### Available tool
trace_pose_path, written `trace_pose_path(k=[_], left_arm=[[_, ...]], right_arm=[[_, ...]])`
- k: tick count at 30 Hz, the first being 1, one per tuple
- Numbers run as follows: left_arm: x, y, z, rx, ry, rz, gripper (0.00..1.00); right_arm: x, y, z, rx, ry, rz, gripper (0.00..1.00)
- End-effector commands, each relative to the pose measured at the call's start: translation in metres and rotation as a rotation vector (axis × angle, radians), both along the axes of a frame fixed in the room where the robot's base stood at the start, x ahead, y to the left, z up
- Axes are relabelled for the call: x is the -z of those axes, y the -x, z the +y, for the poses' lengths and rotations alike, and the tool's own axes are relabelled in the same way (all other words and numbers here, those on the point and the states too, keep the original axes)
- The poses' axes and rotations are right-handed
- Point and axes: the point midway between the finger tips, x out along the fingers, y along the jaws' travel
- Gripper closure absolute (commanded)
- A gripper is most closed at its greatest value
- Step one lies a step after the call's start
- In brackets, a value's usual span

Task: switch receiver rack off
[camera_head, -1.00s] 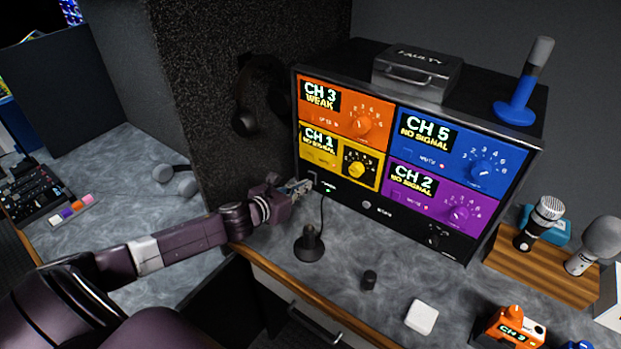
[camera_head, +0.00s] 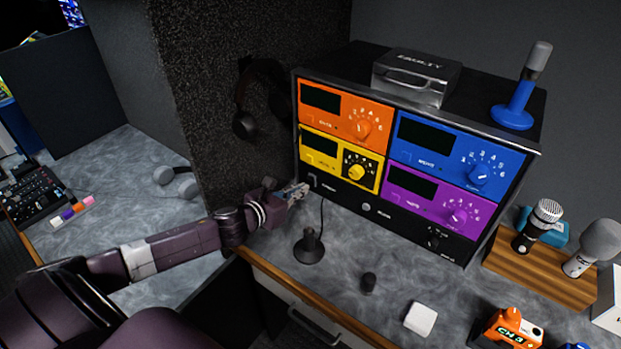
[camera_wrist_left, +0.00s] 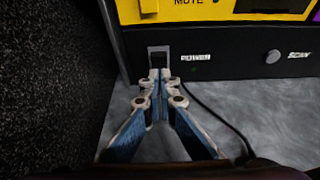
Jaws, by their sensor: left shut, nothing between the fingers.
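The receiver rack (camera_head: 408,218) stands on the counter with orange, yellow, blue and purple modules. All of its displays are dark. Its power switch (camera_wrist_left: 158,57) is at the lower left of the black bottom strip, beside the POWER label in the left wrist view. My left gripper (camera_head: 304,188) is shut and empty, its fingertips (camera_wrist_left: 157,74) right at the lower part of the switch; whether they touch it I cannot tell. The tips hide the switch's lower edge. My right gripper is not in view.
A black cable runs down the rack's front to a small black stand (camera_head: 309,246). A grey case marked FAULTY (camera_head: 415,78) and a blue stand (camera_head: 515,112) sit on top. Microphones (camera_head: 538,225) stand at right. A dark speckled panel (camera_head: 200,100) rises left of the rack.

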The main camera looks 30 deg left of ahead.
Motion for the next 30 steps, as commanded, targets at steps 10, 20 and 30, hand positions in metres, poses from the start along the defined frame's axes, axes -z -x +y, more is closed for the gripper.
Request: trace_pose_path(k=[10, 20, 30], left_arm=[[-0.01, 0.027, 0.002, 0.0, 0.001, 0.002, 1.0], [-0.015, 0.043, 0.003, 0.0, -0.001, 0.001, 1.0], [-0.015, 0.043, 0.003, 0.0, 0.0, 0.0, 1.0]], right_arm=[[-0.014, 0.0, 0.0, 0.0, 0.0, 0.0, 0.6], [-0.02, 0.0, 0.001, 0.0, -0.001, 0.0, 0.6], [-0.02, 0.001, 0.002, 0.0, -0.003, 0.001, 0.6]])
